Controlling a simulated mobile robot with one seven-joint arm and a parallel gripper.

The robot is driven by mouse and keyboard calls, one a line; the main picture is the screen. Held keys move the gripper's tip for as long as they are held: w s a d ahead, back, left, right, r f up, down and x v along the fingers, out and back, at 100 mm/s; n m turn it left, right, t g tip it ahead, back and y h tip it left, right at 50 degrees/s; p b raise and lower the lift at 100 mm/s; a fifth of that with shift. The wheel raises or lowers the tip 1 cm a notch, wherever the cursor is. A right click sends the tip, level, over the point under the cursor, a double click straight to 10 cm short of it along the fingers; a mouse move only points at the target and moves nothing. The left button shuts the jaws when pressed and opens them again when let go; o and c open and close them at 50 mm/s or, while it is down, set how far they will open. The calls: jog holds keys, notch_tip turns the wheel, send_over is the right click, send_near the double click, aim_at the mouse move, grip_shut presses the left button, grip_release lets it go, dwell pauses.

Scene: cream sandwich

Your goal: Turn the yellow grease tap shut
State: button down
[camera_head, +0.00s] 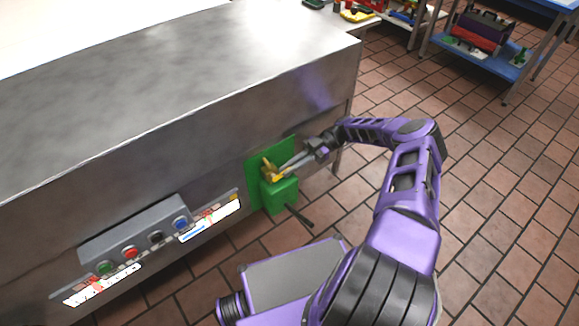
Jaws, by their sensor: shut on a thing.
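The yellow grease tap (267,166) stands on a green box (281,194) in front of a green plate (254,172) on the front face of the metal counter. My gripper (279,173) reaches in from the right and is shut on the yellow tap. Its fingers hide part of the tap, so the tap's exact angle is hard to tell. A dark rod (298,215) sticks out low at the front of the green box.
The steel counter (190,70) fills the left side. A grey panel with several coloured buttons (140,240) juts out left of the tap. Tiled floor (490,210) is open on the right. A blue-shelved rack (495,60) stands at the back right.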

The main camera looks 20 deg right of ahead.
jog(key=shift+s+a+f, duration=0.1)
jog(key=shift+f, duration=0.05)
jog(key=c, duration=1)
grip_release()
jog(key=shift+r, duration=0.25)
